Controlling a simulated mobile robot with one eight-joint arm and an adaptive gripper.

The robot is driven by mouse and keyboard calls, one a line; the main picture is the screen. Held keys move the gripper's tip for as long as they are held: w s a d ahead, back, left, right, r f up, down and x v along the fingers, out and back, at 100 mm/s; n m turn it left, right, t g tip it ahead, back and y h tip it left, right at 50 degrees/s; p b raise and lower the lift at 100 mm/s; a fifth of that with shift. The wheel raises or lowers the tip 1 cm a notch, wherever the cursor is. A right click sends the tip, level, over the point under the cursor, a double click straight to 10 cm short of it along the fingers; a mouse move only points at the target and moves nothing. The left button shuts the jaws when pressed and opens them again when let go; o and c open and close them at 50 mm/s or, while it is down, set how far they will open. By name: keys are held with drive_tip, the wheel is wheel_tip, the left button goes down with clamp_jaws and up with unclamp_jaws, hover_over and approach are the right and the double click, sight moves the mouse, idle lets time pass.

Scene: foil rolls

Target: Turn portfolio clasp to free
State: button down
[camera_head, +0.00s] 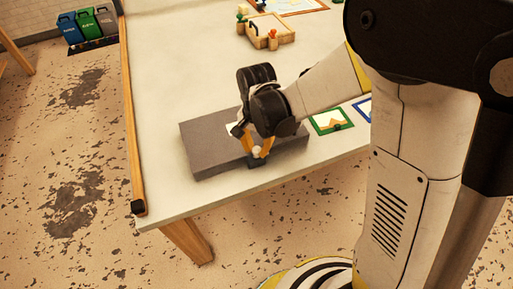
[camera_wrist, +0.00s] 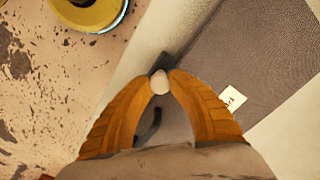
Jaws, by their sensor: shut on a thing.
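The portfolio is a flat grey box (camera_head: 205,145) lying near the front edge of the table. Its woven grey cover (camera_wrist: 265,50) with a small white label (camera_wrist: 233,99) shows in the wrist view. The clasp is a dark tab (camera_wrist: 163,62) with a pale round knob at the portfolio's front edge; the dark tab (camera_head: 257,161) also shows in the head view. My gripper (camera_head: 256,152) points down at this edge. In the wrist view its orange fingers (camera_wrist: 160,84) are shut on the clasp knob, one on each side. The fingers hide part of the clasp.
The white table (camera_head: 165,80) has bare room left of and behind the portfolio. A green-framed picture (camera_head: 331,119) lies close on the right. A wooden organizer (camera_head: 268,38) stands farther back. Coloured bins (camera_head: 88,27) stand on the floor at the far left.

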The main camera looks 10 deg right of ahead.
sight(257, 149)
drive_tip(key=c, duration=1.2)
unclamp_jaws()
drive_tip(key=shift+o, duration=0.2)
drive_tip(key=shift+r, duration=0.1)
wheel_tip(257, 149, up, 12)
drive_tip(key=s+d+r+n+t, duration=0.2)
drive_tip(key=s+d+n+t, duration=0.1)
drive_tip(key=s+d, duration=0.2)
drive_tip(key=s+d+r+n+t, duration=0.3)
drive_tip(key=s+d, duration=0.3)
drive_tip(key=d, duration=0.2)
drive_tip(key=shift+d+r+t, duration=0.3)
drive_tip(key=shift+t, duration=0.3)
